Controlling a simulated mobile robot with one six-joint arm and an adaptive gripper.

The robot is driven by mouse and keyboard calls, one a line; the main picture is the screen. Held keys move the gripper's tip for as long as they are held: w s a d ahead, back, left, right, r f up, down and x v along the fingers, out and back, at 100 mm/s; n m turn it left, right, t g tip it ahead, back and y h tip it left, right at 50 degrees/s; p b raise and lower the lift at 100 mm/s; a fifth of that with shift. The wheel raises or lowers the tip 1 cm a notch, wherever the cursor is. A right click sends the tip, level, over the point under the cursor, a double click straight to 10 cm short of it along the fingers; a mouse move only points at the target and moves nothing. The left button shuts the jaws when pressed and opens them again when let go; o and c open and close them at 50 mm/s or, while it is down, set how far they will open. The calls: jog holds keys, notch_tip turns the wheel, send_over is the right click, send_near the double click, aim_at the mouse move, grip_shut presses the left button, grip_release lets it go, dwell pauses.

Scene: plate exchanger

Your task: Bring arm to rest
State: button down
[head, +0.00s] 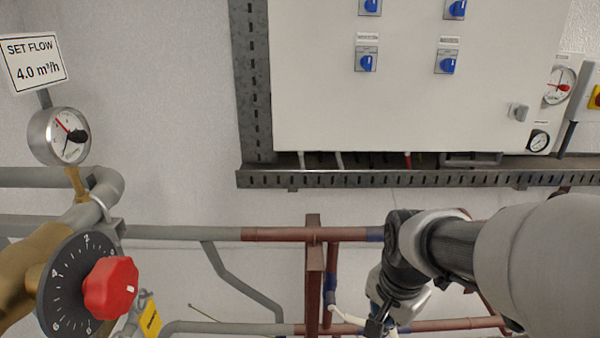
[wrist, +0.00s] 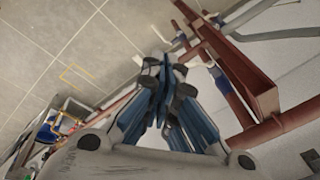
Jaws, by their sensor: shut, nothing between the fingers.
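My gripper (wrist: 166,68) shows in the wrist view with its blue-sided fingers together and nothing between them. It hangs in free air in front of red-brown pipework. In the head view my arm comes in from the right and bends down at the wrist. The gripper is only partly visible there, low in the picture, and its fingertips cannot be made out.
A red valve knob (head: 110,287) on a dark numbered dial stands at lower left. A gauge (head: 60,136) sits above it. A white cabinet (head: 410,110) with blue switches hangs above a metal cable tray (head: 400,179). A red-brown post (head: 314,270) stands left of my wrist.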

jog(key=s+r+n+t, duration=0.1)
jog(key=s+r+n, duration=0.2)
jog(key=s+n, duration=0.2)
jog(key=s+a+r+n+t, duration=0.1)
jog(key=s+r+n, duration=0.3)
jog(key=s, duration=0.6)
jog(key=shift+n+t, duration=0.3)
jog(key=shift+n, duration=0.3)
